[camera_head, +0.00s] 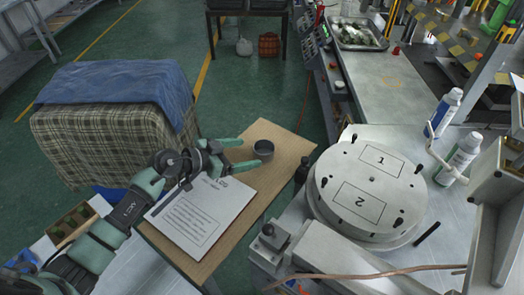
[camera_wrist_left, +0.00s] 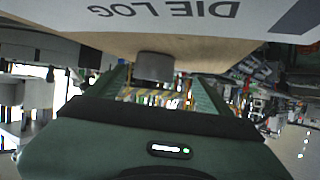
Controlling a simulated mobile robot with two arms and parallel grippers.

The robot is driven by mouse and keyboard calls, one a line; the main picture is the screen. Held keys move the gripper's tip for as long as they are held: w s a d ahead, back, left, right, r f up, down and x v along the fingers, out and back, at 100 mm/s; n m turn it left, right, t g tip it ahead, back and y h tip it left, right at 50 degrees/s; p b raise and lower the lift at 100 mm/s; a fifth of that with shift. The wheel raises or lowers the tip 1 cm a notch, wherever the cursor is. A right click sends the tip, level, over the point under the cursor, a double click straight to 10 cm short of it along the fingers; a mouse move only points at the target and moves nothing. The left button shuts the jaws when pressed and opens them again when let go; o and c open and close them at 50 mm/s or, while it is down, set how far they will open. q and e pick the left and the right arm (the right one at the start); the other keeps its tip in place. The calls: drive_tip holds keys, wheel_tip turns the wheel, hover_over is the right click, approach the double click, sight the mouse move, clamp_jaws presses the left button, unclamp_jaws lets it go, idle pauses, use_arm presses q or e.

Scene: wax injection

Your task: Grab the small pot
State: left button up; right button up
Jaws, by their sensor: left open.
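The small pot (camera_head: 264,149) is a dark grey cup standing upright on a small wooden table (camera_head: 281,137). My left gripper (camera_head: 249,153) is open beside it, on its left side, with the fingers pointing toward it. In the left wrist view, which is upside down, the pot (camera_wrist_left: 154,66) shows between the two green fingers, a little beyond or level with their tips; I cannot tell exactly. No contact is visible. My right gripper is not in view.
A paper sheet (camera_head: 203,215) lies on the wooden table under my left gripper. A round metal die (camera_head: 372,172) marked 1 and 2 sits on the bench at right, with white bottles (camera_head: 445,112) behind it. A cloth-covered stack (camera_head: 112,141) stands at left.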

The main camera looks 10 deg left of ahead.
sight(271, 148)
use_arm(q)
drive_tip(key=x, duration=0.4)
drive_tip(key=d+r+x, duration=0.1)
drive_tip(key=x, duration=0.2)
drive_tip(key=shift+s+a+p, duration=0.1)
drive_tip(key=shift+s+p, duration=0.05)
drive_tip(key=shift+p, duration=0.25)
drive_tip(key=shift+r, duration=0.1)
drive_tip(key=c, duration=1.5)
